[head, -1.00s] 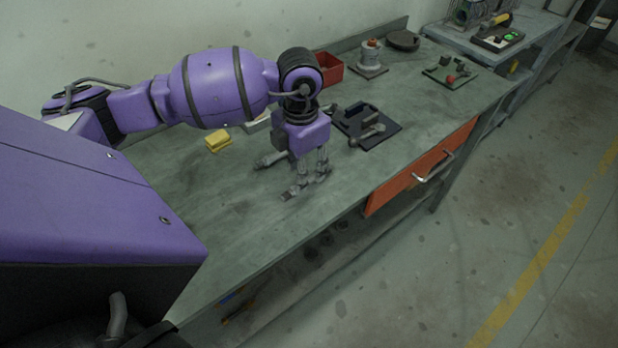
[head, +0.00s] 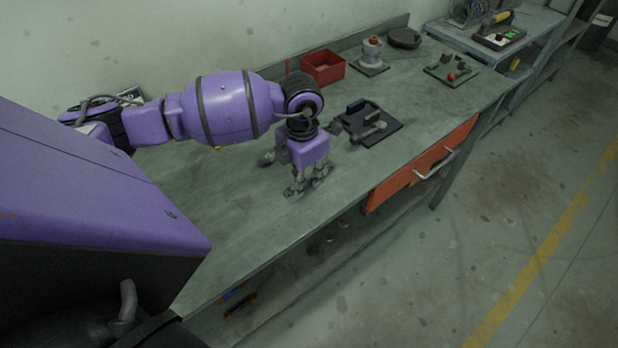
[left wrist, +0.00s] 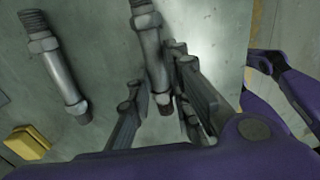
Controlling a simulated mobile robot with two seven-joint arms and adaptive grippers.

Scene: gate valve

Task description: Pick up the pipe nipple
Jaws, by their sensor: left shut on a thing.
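Two grey metal pipe pieces with threaded ends show in the left wrist view. One pipe nipple (left wrist: 153,52) lies between the fingers of my left gripper (left wrist: 158,80), which is shut on it. The other pipe piece (left wrist: 62,75) lies apart on the bench to the left. In the head view my left gripper (head: 307,186) points down at the bench top near its front edge. There the held piece is largely hidden by the fingers, and I cannot tell whether it touches the bench. My right gripper is in neither view.
Farther along the bench (head: 240,215) are a dark tray with a grey part (head: 370,123), a red bin (head: 322,67), a flanged fitting (head: 371,55) and a green plate (head: 450,72). The bench front is clear.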

